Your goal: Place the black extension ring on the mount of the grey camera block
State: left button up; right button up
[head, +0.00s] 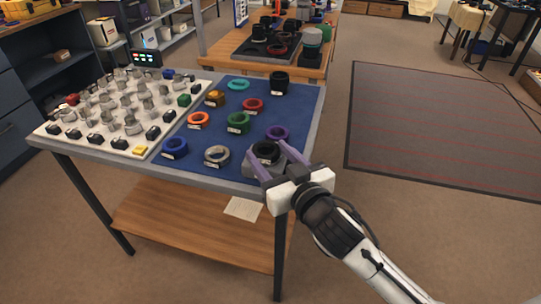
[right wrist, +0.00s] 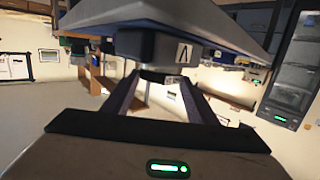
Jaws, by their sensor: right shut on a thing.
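The black extension ring (head: 266,149) is between the fingertips of my right gripper (head: 267,151), at the front right corner of the blue mat. The gripper is shut on it. The grey camera block (head: 252,162) is directly below the ring, partly hidden by the ring and fingers. The right wrist view, which is upside down, shows the dark grey block (right wrist: 160,48) with a white label, and the dark ring (right wrist: 158,76) between the fingers at its mount side. I cannot tell whether the ring is seated or just above. My left gripper is not in view.
A taller black ring (head: 279,83) stands at the back. A white tray (head: 101,151) of small parts fills the left. Floor right of the table is clear.

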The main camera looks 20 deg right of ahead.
jog(key=shift+f, duration=0.15)
jog(key=o, duration=1.1)
jog(key=shift+r, duration=0.25)
jog(key=v, duration=1.2)
jog(key=s+a+f+g, duration=0.1)
jog(key=s+f, duration=0.3)
jog(key=f, duration=0.5)
jog(key=s+f+g, duration=0.3)
jog(key=s+f, duration=0.1)
jog(key=f, duration=0.6)
jog(key=s+a+f+n+g, duration=0.1)
jog(key=s+f+g, duration=0.2)
jog(key=f, duration=0.7)
jog(key=shift+s+a+f+y, duration=0.1)
jog(key=shift+s+a+y, duration=0.1)
jog(key=shift+s, duration=0.2)
jog(key=shift+s+a+f+y, duration=0.1)
jog(key=shift+s+y, duration=0.1)
jog(key=shift+s, duration=0.2)
